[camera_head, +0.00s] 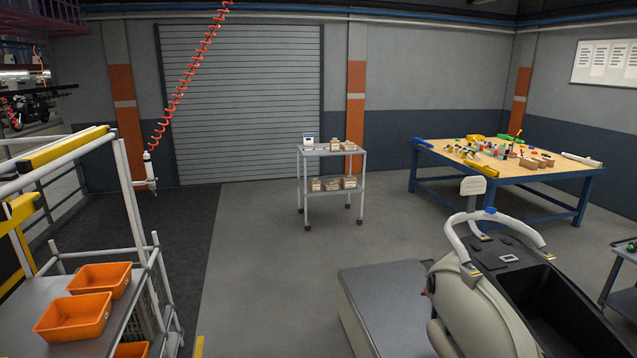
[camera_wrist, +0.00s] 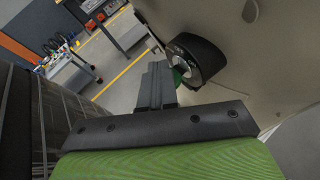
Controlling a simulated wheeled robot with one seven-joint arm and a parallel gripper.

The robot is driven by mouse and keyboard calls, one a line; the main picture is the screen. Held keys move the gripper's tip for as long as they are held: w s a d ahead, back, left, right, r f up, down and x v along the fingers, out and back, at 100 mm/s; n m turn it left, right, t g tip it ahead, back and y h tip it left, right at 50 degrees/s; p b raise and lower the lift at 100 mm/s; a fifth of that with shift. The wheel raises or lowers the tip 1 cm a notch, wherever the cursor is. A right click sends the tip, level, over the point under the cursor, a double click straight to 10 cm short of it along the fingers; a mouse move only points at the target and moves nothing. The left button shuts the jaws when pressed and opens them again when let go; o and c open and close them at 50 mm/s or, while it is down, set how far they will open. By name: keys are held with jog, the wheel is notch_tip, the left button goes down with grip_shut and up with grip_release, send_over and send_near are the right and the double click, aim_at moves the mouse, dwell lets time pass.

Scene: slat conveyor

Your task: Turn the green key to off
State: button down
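The green key (camera_wrist: 179,72) shows only in part in the wrist view. It sits at a black round switch housing (camera_wrist: 204,58) with small white marks on a beige body panel (camera_wrist: 265,50). I cannot read the key's angle. My gripper (camera_wrist: 160,84) reaches up to the housing. Its dark fingers are close together at the key, and they hide much of it. I cannot tell whether they are clamped on it. In the head view, the key and gripper cannot be made out; a beige scooter-like body (camera_head: 480,310) with light handlebars stands at lower right.
A white rack (camera_head: 150,245) with orange bins (camera_head: 75,315) stands at left. A small trolley (camera_head: 333,185) and a blue-legged workbench (camera_head: 500,170) with scattered parts stand further back. A red coiled hose (camera_head: 183,85) hangs at left. The middle floor is clear.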

jog(key=r+p+v, duration=0.1)
jog(key=v, duration=0.7)
dwell(0.6)
jog(key=shift+s, duration=0.1)
